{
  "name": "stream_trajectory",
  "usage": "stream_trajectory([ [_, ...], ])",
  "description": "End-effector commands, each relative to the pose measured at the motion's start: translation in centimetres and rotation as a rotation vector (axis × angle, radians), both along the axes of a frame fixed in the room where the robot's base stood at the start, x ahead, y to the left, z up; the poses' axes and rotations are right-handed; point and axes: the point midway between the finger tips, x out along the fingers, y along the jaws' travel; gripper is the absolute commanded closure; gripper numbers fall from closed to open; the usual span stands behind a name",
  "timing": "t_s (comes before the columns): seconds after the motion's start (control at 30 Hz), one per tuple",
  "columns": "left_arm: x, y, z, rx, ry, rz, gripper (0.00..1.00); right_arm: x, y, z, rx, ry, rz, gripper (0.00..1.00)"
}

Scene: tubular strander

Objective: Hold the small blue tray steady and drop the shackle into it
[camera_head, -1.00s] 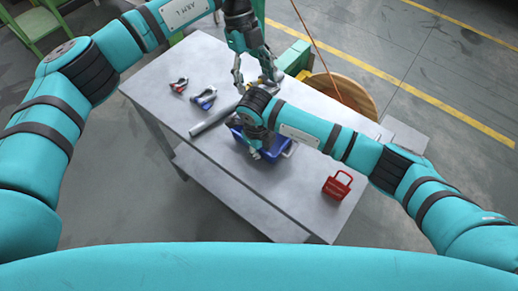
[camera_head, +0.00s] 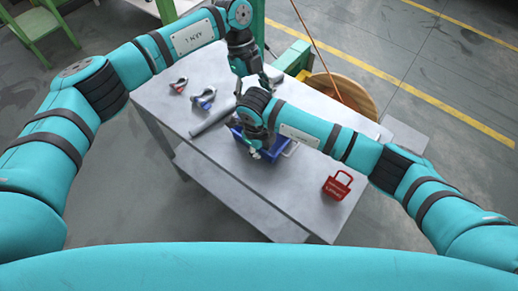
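The small blue tray (camera_head: 278,150) sits on the grey table, partly hidden by my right arm. My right gripper (camera_head: 254,152) reaches down at the tray's near left side; whether its fingers are closed on the wall is too small to tell. My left gripper (camera_head: 253,84) points down over the table just beyond the tray, its two fingers apart. I see no object between them, though the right wrist hides the area below. One shackle with a red pin (camera_head: 179,85) and one with a blue pin (camera_head: 203,99) lie on the table at the left.
A grey bar (camera_head: 212,119) lies between the shackles and the tray. A red padlock-shaped item (camera_head: 337,187) stands at the table's right. The table (camera_head: 270,195) is bare in front of the tray.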

Motion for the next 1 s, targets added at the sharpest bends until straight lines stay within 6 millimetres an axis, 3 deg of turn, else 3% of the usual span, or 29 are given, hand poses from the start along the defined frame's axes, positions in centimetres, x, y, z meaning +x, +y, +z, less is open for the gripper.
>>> stream_trajectory([
  [0.17,0.0,0.0,-1.2,0.000,0.000,0.001,0.81,0.0,0.0,0.0,0.000,0.000,0.000,1.00],
  [0.2,0.0,0.0,-1.1,0.000,-0.001,0.000,0.30,0.0,0.0,0.0,0.000,0.000,0.000,1.00],
  [0.37,0.0,0.0,-1.1,0.000,-0.001,0.000,0.09,0.0,0.0,0.0,0.000,0.000,0.000,1.00],
  [0.73,0.2,0.2,-0.7,0.001,-0.002,0.001,0.08,0.0,0.0,0.0,0.001,-0.001,0.000,1.00],
  [1.0,1.6,1.2,4.0,0.000,-0.005,0.002,0.08,0.0,0.0,0.1,0.002,-0.001,0.000,1.00],
])
